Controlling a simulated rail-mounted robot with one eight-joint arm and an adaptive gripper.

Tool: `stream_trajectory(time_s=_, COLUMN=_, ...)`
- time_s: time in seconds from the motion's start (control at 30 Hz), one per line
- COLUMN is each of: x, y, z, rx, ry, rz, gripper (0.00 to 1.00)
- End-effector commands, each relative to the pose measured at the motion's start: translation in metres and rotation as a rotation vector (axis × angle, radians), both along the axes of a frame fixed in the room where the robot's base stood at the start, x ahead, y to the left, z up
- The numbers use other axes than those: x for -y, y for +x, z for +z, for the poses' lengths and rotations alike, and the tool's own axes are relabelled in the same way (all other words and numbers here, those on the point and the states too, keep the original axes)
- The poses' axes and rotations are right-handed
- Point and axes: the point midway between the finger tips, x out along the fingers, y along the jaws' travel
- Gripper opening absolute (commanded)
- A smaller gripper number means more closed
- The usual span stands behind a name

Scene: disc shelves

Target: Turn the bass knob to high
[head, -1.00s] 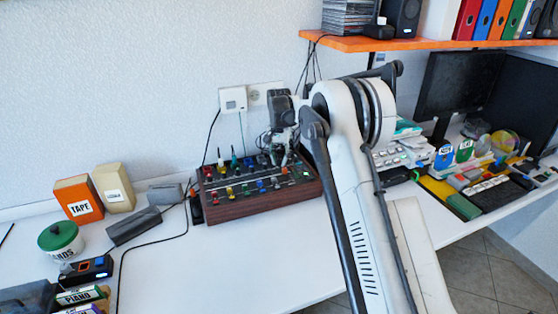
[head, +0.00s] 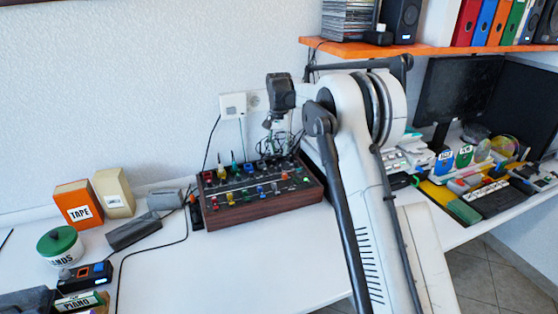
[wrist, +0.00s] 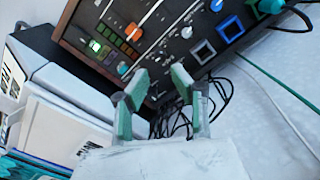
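The wood-sided mixer box (head: 262,211) stands on the white table near the wall, with several coloured knobs and plugs on its dark panel. The wrist view shows the panel (wrist: 168,15) at the top, with blue knobs, an orange knob (wrist: 122,68) and a lit green button. No label is readable, so I cannot tell which knob is the bass knob. My gripper (wrist: 157,79) is open and empty, its green-padded fingers apart near the panel's edge, with black cables behind. In the head view its fingertips are too small to make out near the mixer's back edge.
Cables (wrist: 180,118) hang behind the mixer, close to the wall. A white wall box (head: 233,104) is above it. An orange shelf (head: 430,43) overhangs the right side. The table in front of the mixer is clear.

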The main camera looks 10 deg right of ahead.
Motion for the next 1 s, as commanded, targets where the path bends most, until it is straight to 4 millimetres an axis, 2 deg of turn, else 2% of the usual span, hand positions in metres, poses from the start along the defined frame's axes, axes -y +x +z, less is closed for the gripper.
stream_trajectory(time_s=0.1, x=0.000, y=0.000, z=0.022, rx=0.000, ry=0.000, rz=0.000, gripper=0.24)
stream_trajectory(time_s=0.3, x=0.000, y=0.000, z=0.042, rx=0.000, ry=0.000, rz=0.000, gripper=0.24)
stream_trajectory(time_s=0.77, x=0.000, y=-0.001, z=0.049, rx=0.001, ry=0.000, rz=0.001, gripper=0.24)
stream_trajectory(time_s=0.87, x=0.000, y=-0.006, z=0.057, rx=0.010, ry=0.000, rz=0.008, gripper=0.24)
stream_trajectory(time_s=1.0, x=0.000, y=-0.026, z=0.082, rx=0.042, ry=0.000, rz=0.031, gripper=0.24)
